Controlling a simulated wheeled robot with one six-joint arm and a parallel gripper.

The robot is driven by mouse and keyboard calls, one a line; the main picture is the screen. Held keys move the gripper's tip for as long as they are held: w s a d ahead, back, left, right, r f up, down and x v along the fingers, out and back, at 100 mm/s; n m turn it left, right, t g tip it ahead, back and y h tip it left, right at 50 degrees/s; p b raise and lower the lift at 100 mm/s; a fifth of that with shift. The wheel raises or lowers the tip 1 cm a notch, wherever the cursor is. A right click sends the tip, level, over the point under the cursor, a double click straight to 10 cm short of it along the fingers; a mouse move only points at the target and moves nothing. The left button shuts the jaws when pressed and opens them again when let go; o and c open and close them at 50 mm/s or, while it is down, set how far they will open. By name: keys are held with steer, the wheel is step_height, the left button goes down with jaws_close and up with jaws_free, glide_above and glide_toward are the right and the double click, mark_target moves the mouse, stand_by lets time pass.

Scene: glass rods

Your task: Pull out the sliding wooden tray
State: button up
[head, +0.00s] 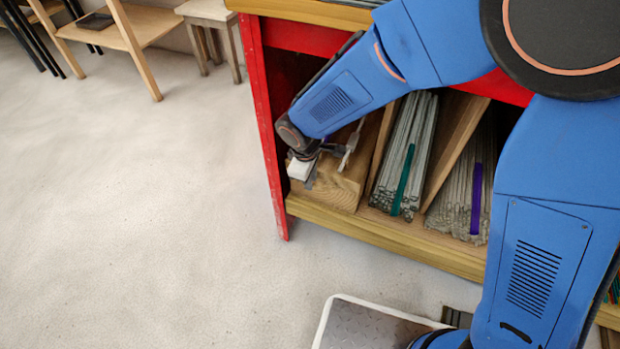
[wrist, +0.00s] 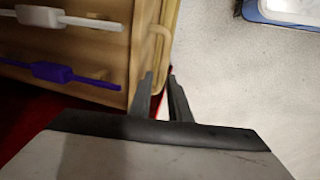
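The wooden tray (head: 334,188) sits in the left bay of the red cabinet, with its pale wood front showing low in the opening. My gripper (head: 332,163) is at that front, its two fingers apart. In the wrist view my gripper (wrist: 160,78) shows a narrow gap between the fingertips. A curved pale wooden edge (wrist: 158,40), perhaps part of the tray, lies just beyond and partly between them. I cannot tell whether either finger touches it. My forearm hides the upper part of the bay.
Bundles of glass rods with a green band (head: 403,180) and a purple band (head: 476,198) lie in the bays to the right. The cabinet's red side post (head: 264,125) stands close left of my gripper. The floor (head: 130,220) in front and left is clear.

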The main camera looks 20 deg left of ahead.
jaws_close()
steer(key=shift+s, duration=0.15)
steer(key=s+a, duration=0.2)
steer(key=s, duration=2.4)
jaws_free()
steer(key=s+r, duration=0.3)
steer(key=r, duration=1.4)
steer(key=shift+a, duration=0.15)
